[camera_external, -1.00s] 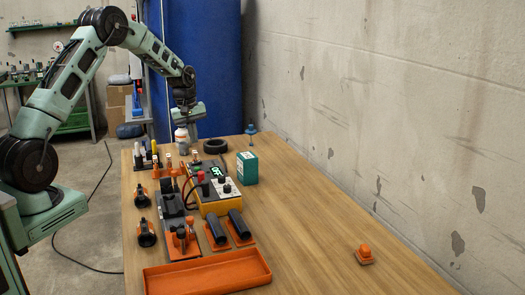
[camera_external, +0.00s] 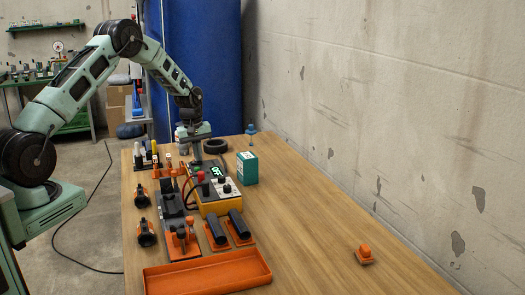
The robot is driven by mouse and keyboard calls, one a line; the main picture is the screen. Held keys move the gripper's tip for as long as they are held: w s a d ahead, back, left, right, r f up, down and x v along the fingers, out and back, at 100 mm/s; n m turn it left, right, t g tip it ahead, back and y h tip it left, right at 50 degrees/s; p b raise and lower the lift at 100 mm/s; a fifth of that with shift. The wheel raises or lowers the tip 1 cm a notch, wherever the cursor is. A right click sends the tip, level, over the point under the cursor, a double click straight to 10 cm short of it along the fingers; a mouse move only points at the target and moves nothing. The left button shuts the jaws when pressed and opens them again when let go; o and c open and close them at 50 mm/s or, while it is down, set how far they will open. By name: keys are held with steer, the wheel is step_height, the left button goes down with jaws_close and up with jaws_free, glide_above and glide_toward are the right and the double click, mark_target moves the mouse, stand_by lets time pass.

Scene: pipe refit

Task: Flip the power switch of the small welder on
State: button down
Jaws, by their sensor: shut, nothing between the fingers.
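The small welder (camera_external: 216,206) is a yellow and grey box in the middle of the wooden table, with black knobs and a red knob or plug on top. Which part is the power switch is too small to tell. My gripper (camera_external: 197,157) points down just above the far end of the welder. Its fingers are shut and empty. Whether the fingertips touch the welder cannot be told from this view.
A green box (camera_external: 247,168) stands right of the welder, and a black ring (camera_external: 215,146) lies behind it. Black tubes on orange holders (camera_external: 238,226) and an orange tray (camera_external: 208,272) are in front. An orange button-like piece (camera_external: 365,252) sits far right. The table's right side is mostly clear.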

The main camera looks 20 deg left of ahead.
steer(key=shift+s+f, duration=0.1)
steer(key=shift+f, duration=0.1)
steer(key=shift+s+a, duration=0.1)
steer(key=shift+a, duration=0.05)
steer(key=shift+s+a, duration=0.45)
steer(key=shift+r, duration=0.1)
steer(key=shift+r+p, duration=0.45)
steer(key=shift+r, duration=0.15)
step_height(320, 180, up, 13)
steer(key=s+a, duration=0.1)
steer(key=shift+f, duration=0.2)
